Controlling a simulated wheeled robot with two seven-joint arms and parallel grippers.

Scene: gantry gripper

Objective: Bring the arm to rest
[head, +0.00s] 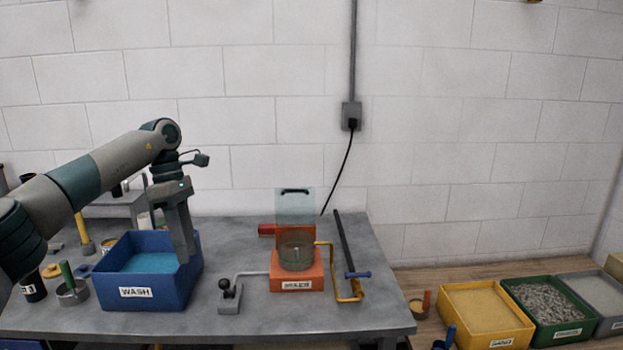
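My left arm comes in from the left and bends down at the wrist. My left gripper (187,254) points downward at the right side of the blue WASH bin (166,290), with its tips in front of or over the bin's back right part. The fingers are seen nearly edge-on, so I cannot tell whether they are open or shut. I see no object between them. My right gripper is not in view.
An orange device (297,283) with a clear upright panel (294,207) stands mid-table, with a lever (229,295) to its left and a dark bar (345,245) to its right. Yellow (461,328), green (573,335) and grey bins stand on the lower wooden surface at right.

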